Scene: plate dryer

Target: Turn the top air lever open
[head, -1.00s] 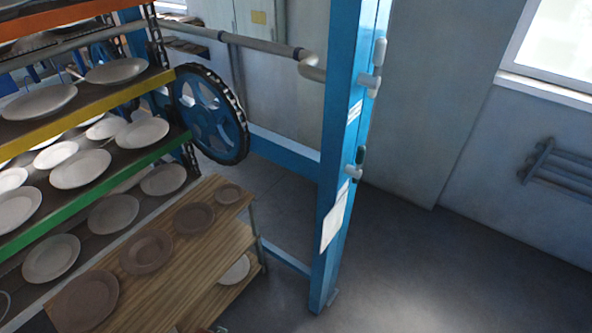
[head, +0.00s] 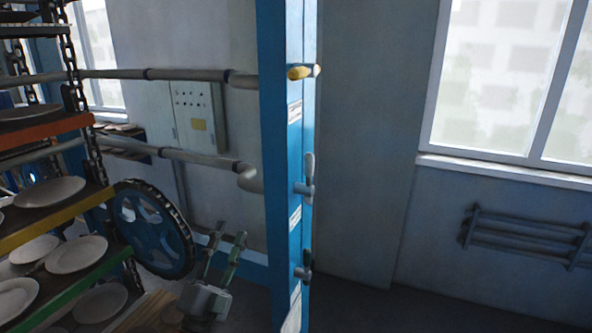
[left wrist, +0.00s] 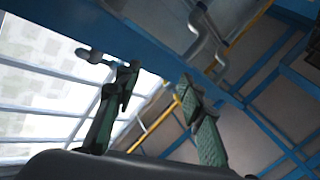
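A blue post (head: 281,140) stands upright in the middle of the head view. At its top is a yellow lever (head: 299,72), sticking out sideways. Below it are a grey lever (head: 309,168) with its handle upright and a dark-handled lever (head: 305,265). My left gripper (head: 231,231) is low and left of the post, fingers pointing up, apart and empty, clear of every lever. In the left wrist view the open fingers (left wrist: 158,75) point up towards a blue beam; a pale lever (left wrist: 92,55) shows beside the left finger, and I cannot tell which lever it is. My right gripper is not in view.
A rack of plates (head: 55,225) with a blue chain wheel (head: 152,230) stands at the left. Grey pipes (head: 190,157) run across to the post. A grey control box (head: 197,117) hangs behind. Right of the post, the floor is clear up to a wall rack (head: 525,238).

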